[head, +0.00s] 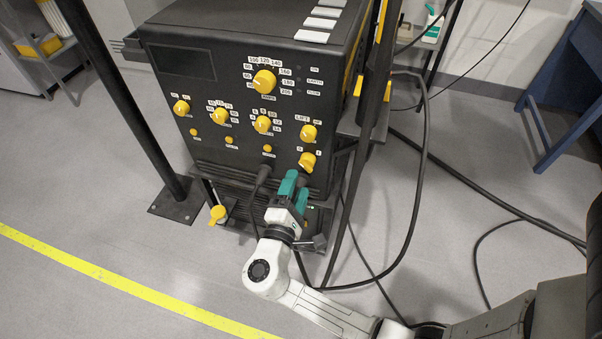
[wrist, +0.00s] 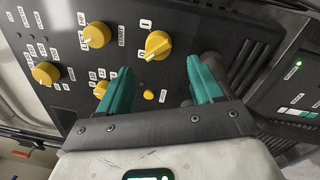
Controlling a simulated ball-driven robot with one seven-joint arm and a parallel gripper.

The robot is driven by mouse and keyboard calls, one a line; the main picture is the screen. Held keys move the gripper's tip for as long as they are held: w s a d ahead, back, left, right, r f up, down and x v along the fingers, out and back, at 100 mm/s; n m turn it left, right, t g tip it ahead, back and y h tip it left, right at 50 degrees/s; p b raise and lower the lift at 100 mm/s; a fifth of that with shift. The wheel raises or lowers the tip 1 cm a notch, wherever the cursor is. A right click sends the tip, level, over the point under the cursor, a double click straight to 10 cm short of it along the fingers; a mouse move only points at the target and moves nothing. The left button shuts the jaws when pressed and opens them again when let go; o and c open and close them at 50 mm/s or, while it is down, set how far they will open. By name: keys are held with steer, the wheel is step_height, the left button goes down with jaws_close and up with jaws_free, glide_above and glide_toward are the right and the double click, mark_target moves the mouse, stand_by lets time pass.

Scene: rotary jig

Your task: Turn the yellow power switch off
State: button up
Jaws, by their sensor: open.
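The yellow power switch (head: 307,161) is a rotary knob at the lower right of the black machine's front panel, with small 0 and I labels by it. In the wrist view the switch (wrist: 158,45) lies beyond the fingertips, across the gap between them.
Other yellow knobs, such as the large dial (head: 264,82) and a knob (head: 309,132) above the switch, crowd the panel. A black cable (head: 262,180) plugs in left of my gripper. Dark posts (head: 128,100) flank the machine. Cables lie on the floor at right.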

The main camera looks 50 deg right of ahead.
steer(key=v, duration=0.5)
steer(key=shift+f, duration=0.1)
stand_by(0.4)
steer(key=s+d+f+m+g+y, duration=0.25)
steer(key=s+f+m+y, duration=0.2)
steer(key=s, duration=0.25)
steer(key=s+d+f+m+g+y, duration=0.2)
steer(key=s+f+m+g+y, duration=0.15)
steer(key=s+y, duration=0.25)
steer(key=s+a+r+y, duration=0.2)
steer(key=s+a+y, duration=0.2)
steer(key=a+y, duration=0.3)
step_height(320, 180, up, 16)
steer(key=p, duration=1.6)
steer(key=shift+w+r+t+p, duration=0.15)
steer(key=shift+w+t+p, duration=0.05)
steer(key=shift+t+p, duration=0.15)
steer(key=shift+a, duration=0.1)
